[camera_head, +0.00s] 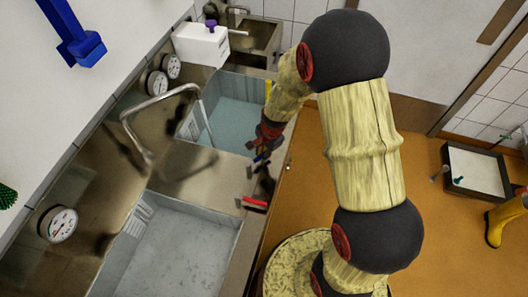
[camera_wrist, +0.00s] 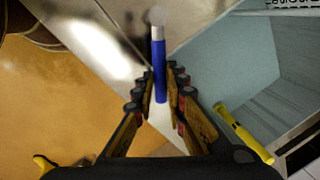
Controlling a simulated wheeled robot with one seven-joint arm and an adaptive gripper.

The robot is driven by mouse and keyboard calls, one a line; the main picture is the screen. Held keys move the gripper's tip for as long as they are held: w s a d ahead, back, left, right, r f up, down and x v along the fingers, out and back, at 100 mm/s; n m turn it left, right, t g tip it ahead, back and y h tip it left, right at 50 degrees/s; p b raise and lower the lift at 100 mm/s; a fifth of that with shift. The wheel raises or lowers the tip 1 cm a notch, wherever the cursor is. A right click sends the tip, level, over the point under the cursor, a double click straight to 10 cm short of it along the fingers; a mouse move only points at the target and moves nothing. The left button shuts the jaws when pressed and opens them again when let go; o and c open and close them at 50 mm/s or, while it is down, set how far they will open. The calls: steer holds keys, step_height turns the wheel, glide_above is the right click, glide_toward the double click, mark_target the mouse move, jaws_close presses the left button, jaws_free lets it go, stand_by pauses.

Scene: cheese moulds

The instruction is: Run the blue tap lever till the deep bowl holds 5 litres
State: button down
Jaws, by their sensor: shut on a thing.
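The blue tap lever (camera_wrist: 158,70), with a pale metal stem end, stands between the fingers of my gripper (camera_wrist: 161,84) in the wrist view. My gripper is shut on it. In the head view my gripper (camera_head: 262,152) is at the counter's front edge, and the lever is mostly hidden there. A bent metal spout (camera_head: 160,101) reaches over the upper basin (camera_head: 190,127), which looks pale blue inside. A lower grey basin (camera_head: 128,250) is nearer. I cannot tell which is the deep bowl, read a water level, or see a running stream.
A red lever (camera_head: 255,203) sits on the front edge below my gripper, and a yellow lever (camera_wrist: 240,130) is right of it in the wrist view. A round gauge (camera_head: 58,224) and two more stand along the back. A white box (camera_head: 201,45) is beyond.

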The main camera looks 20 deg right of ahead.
steer(key=shift+s+r+p, duration=0.1)
steer(key=shift+s+p, duration=0.05)
steer(key=shift+p, duration=0.25)
steer(key=s+m+p, duration=0.1)
steer(key=m+p, duration=0.1)
steer(key=p, duration=0.3)
steer(key=shift+s+d+r, duration=0.1)
steer(key=shift+s+r, duration=0.1)
steer(key=s+m+p, duration=0.1)
steer(key=p, duration=0.1)
steer(key=m+h+p, duration=0.1)
steer(key=m+p, duration=0.1)
steer(key=p, duration=0.1)
steer(key=shift+s+p, duration=0.35)
steer(key=shift+s, duration=0.05)
steer(key=m+p, duration=0.1)
steer(key=s+m+p, duration=0.1)
steer(key=shift+s+a+f+m, duration=0.15)
steer(key=shift+s+a+m, duration=0.05)
steer(key=shift+a+m, duration=0.1)
steer(key=shift+s+a+f+m+h+p, duration=0.15)
steer(key=shift+s+m+p, duration=0.2)
steer(key=shift+m, duration=0.3)
steer(key=shift+s+a+r+m+h+p, duration=0.1)
steer(key=shift+s+a+m+h+p, duration=0.15)
steer(key=shift+m, duration=0.35)
steer(key=shift+s+a+f+m+h+p, duration=0.1)
steer(key=shift+s+m+p, duration=0.25)
steer(key=shift+m, duration=0.3)
steer(key=shift+s, duration=0.1)
